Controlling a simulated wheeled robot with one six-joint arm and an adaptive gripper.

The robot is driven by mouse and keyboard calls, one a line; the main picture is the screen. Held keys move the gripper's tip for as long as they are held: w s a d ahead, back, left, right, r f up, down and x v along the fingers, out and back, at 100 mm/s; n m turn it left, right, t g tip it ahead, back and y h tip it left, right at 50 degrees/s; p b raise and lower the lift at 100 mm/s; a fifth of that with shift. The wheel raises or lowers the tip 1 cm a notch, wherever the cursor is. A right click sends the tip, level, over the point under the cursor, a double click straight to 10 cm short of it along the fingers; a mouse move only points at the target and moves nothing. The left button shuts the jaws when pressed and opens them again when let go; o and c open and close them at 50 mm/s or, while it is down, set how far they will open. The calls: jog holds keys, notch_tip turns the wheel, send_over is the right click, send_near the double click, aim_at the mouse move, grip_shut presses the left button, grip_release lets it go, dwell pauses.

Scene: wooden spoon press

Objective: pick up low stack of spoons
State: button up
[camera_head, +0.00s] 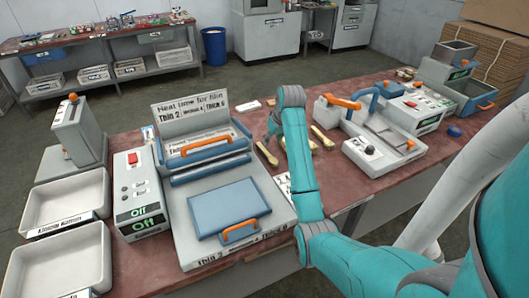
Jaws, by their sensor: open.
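Pale wooden spoons lie on the red-brown workbench (336,197) in the middle of the camera_head view. One spoon (266,153) lies left of my teal arm, and another wooden piece (322,137) lies to its right. More wood shows partly behind the arm, and I cannot tell how high any stack is. My gripper (270,134) is open, just above and beyond the left spoon. It is small and partly hidden by my wrist. I see nothing held in it.
A heated press (228,205) with a blue plate and orange handles stands left of the spoons. A control box (139,196) reading "Off" and white trays (62,262) are farther left. A grey machine with an orange lever (385,140) stands to the right.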

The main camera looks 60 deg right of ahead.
aim_at(267, 152)
jog(key=x, duration=0.4)
jog(key=shift+f, duration=0.1)
jog(key=shift+x, duration=2.65)
jog(key=shift+w+a, duration=0.1)
jog(key=shift+a, duration=0.1)
grip_shut()
